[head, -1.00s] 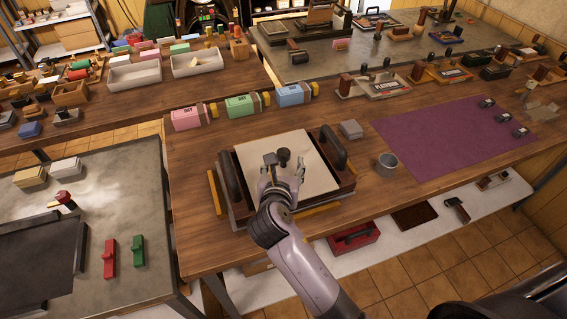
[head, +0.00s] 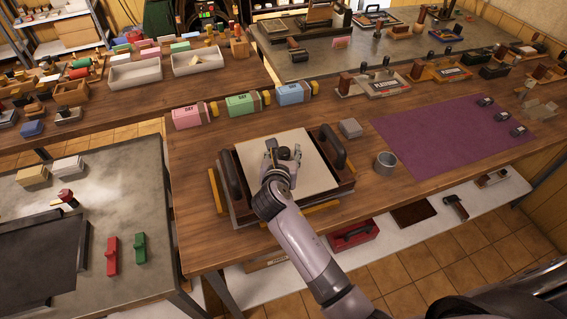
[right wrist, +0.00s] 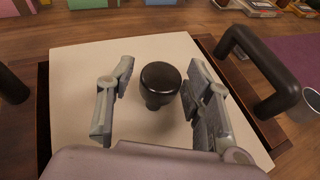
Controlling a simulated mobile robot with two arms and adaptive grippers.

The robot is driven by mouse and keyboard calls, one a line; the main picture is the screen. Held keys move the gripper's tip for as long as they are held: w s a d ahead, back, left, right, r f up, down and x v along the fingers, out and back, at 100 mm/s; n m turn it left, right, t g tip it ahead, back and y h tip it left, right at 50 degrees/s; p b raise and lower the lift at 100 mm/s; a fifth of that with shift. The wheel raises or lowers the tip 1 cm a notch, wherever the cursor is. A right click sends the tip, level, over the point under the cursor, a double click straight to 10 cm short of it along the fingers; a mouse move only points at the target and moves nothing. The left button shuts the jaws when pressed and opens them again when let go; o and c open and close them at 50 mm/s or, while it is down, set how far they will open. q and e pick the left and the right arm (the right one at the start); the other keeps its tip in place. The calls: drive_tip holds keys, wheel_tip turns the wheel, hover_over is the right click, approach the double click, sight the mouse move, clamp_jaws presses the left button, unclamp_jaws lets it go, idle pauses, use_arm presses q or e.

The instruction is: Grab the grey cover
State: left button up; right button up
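A pale grey-white cover plate (head: 312,172) with a round black knob on top lies flat in a dark wooden frame on the bench. In the right wrist view, the cover (right wrist: 75,80) spreads beneath my fingers and its black knob (right wrist: 160,82) stands upright between them. My right gripper (head: 283,152) is over the cover's middle. Its two grey fingers are open on either side of the knob, with a visible gap on each side. My left gripper is not in view.
Black handles (head: 333,147) rise at both sides of the frame. A small grey block (head: 350,128) and a grey cup (head: 385,163) stand to its right. Pink, green and blue boxes (head: 242,105) stand behind. The purple mat (head: 440,140) has clear room.

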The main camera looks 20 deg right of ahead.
clamp_jaws()
idle(0.3)
